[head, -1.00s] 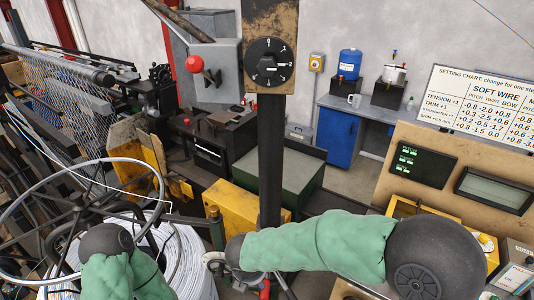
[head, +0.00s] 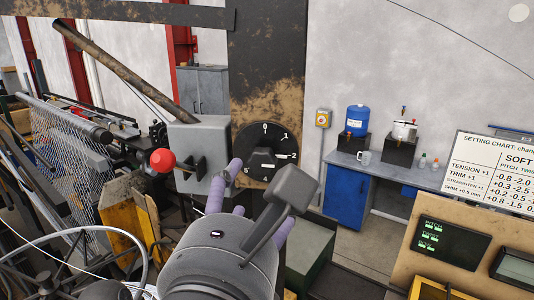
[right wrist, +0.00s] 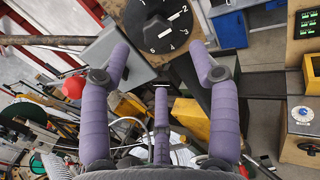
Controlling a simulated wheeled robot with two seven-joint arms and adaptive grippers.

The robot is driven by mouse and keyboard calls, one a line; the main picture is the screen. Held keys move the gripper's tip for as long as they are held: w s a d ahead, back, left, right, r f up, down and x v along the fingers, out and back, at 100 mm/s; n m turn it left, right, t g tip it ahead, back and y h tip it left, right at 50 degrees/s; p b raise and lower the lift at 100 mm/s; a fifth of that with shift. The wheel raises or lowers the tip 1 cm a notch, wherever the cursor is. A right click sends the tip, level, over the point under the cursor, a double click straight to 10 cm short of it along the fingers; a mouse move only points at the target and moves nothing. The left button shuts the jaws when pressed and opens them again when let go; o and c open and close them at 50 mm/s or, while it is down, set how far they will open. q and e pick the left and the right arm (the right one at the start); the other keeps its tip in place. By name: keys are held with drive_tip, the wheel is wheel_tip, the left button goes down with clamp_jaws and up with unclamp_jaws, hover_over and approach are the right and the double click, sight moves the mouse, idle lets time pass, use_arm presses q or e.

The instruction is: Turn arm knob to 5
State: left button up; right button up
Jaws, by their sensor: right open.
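The arm knob (head: 265,151) is a round black dial with white numerals, on a rusty dark upright plate. Its white pointer mark is at 2. The knob also shows at the top of the right wrist view (right wrist: 158,22); its upper edge is cut off there. My right gripper (head: 262,172) is just in front of and below the knob in the head view. Its purple fingers (right wrist: 159,52) are spread open and empty, with the knob beyond and between the two upper tips. They appear apart from it. My left gripper is not in view.
A red ball handle (head: 163,161) on a grey box (head: 198,135) is close to the left of the knob. A rusty bar slopes down to that box. A setting chart (head: 498,170) and a green-lit display panel (head: 452,243) are at right.

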sight(261, 167)
drive_tip(key=w, duration=0.2)
drive_tip(key=w+p, duration=0.1)
drive_tip(key=w, duration=0.2)
drive_tip(key=w+d+p, duration=0.1)
drive_tip(key=w, duration=0.1)
drive_tip(key=shift+w+d, duration=0.1)
drive_tip(key=shift+w, duration=0.25)
drive_tip(key=shift+w+r, duration=0.1)
drive_tip(key=shift+w, duration=0.25)
drive_tip(key=shift+w+d, duration=0.1)
drive_tip(key=shift+w, duration=0.4)
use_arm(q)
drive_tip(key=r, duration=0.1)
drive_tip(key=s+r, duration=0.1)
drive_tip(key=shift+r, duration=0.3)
use_arm(e)
drive_tip(key=shift+s, duration=0.25)
drive_tip(key=c, duration=1.1)
